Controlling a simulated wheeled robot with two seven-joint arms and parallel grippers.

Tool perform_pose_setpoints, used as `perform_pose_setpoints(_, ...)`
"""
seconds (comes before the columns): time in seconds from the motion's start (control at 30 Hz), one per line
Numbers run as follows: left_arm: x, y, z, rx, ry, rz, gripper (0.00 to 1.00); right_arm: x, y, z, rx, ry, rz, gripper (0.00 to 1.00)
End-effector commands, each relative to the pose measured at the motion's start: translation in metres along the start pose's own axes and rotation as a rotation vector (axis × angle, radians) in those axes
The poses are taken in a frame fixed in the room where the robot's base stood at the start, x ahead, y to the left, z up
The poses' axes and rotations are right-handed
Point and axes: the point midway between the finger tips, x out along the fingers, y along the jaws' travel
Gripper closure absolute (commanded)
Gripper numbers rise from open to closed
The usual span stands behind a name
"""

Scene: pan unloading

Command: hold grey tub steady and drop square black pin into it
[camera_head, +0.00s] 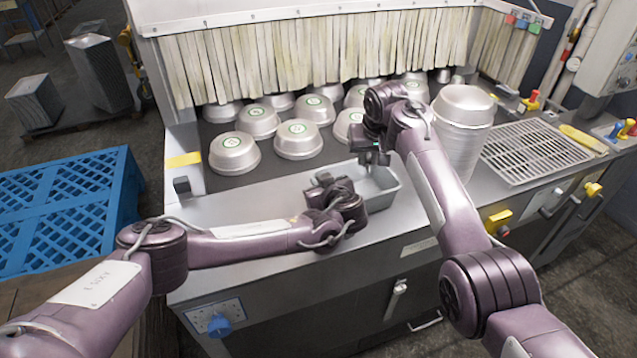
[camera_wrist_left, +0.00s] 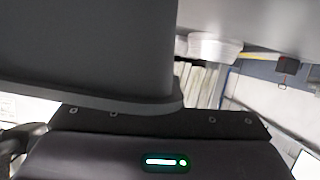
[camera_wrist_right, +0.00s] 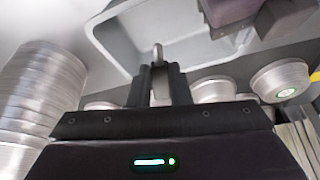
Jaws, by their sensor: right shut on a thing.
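The grey tub (camera_head: 388,184) stands on the front ledge of the machine, and its inside shows in the right wrist view (camera_wrist_right: 115,38). My left gripper (camera_head: 325,192) is at the tub's left end; a dark grey wall fills much of the left wrist view and hides its fingers, so I cannot tell whether they grip the rim. My right gripper (camera_head: 375,166) is above the tub, pointing down. In the right wrist view its fingers (camera_wrist_right: 158,76) are shut on a small pin (camera_wrist_right: 158,52), whose narrow tip looks grey here. Most of the pin is hidden between the fingers.
Several upturned silver pans (camera_head: 298,139) stand behind the tub, under a strip curtain (camera_head: 310,55). A tall pan stack (camera_head: 464,130) is close to my right gripper. A wire rack (camera_head: 535,150) lies to the right. A blue pallet crate (camera_head: 70,205) is at left.

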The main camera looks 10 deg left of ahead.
Motion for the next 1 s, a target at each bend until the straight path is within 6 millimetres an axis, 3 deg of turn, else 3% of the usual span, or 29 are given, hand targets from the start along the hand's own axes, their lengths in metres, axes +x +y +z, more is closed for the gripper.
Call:
perform_pose_setpoints(0.43,-0.0001,0.0002,-0.0003,0.000,0.000,0.000,1.00,0.0106,0.0001,0.0040,0.000,0.000,0.000,1.00)
perform_pose_setpoints(0.47,-0.0001,0.0002,-0.0003,0.000,0.000,0.000,1.00,0.0106,0.0001,0.0040,0.000,0.000,0.000,0.82)
perform_pose_setpoints(0.63,-0.0001,0.0002,-0.0003,0.000,0.000,0.000,1.00,0.0105,0.0000,0.0039,-0.001,0.000,0.000,0.59)
perform_pose_setpoints(1.0,-0.0001,0.0003,-0.0003,-0.001,0.000,0.000,1.00,0.0056,-0.0004,0.0033,-0.001,0.002,-0.002,0.57)
